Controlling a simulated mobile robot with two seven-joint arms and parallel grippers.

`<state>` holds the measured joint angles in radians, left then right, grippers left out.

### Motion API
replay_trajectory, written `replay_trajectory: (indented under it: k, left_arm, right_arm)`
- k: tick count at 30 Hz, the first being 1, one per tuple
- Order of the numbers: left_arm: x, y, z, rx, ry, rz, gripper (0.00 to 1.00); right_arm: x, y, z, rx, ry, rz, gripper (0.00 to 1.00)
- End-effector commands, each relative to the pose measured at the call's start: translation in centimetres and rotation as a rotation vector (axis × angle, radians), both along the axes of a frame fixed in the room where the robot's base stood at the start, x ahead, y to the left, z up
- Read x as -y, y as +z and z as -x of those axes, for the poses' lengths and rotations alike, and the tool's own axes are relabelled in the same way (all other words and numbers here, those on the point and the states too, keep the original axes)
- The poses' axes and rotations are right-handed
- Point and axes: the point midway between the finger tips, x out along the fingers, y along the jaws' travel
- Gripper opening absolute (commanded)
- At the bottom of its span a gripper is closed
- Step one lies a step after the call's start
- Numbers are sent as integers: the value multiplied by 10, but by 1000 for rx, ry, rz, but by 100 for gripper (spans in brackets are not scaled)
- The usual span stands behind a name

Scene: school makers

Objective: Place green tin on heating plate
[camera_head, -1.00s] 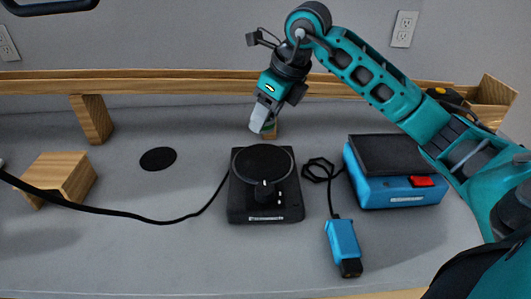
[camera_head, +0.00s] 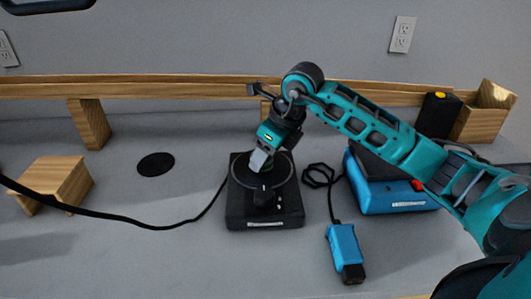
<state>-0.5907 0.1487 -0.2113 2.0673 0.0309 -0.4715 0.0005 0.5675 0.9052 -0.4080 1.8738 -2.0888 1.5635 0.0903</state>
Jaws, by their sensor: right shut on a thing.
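The heating plate (camera_head: 283,176) is a black box with a round dark top disc and a knob on its front, standing in the middle of the table. My right gripper (camera_head: 260,163) is above its disc, pointing down, shut on the green tin (camera_head: 267,168). Only a small green part of the tin shows between and behind the pale fingers. The tin is over the disc; I cannot tell whether it touches it. My left gripper is not in view.
A blue device (camera_head: 391,198) with a dark top is right of the plate, partly under my right arm. A blue cabled tool (camera_head: 344,249) lies in front. A wooden block (camera_head: 52,183), black disc (camera_head: 156,164) and black cable (camera_head: 120,217) are left. A wooden shelf (camera_head: 180,87) runs behind.

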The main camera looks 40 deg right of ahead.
Motion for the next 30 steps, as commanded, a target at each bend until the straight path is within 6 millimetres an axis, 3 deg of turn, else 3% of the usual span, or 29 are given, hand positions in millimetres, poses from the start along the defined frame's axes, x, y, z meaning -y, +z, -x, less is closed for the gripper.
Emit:
replay_trajectory:
  k: [1,2,9,20,30]
  left_arm:
    - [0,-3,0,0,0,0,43]
    - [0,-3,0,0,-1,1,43]
    - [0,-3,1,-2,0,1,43]
    - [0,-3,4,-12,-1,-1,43]
    - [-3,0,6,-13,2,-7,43]
  right_arm:
    - [0,-3,0,0,0,0,24]
    - [0,-3,0,0,0,0,54]
    - [0,-2,0,-1,0,0,77]
    - [0,5,0,0,0,0,79]
    - [12,67,24,3,-1,4,79]
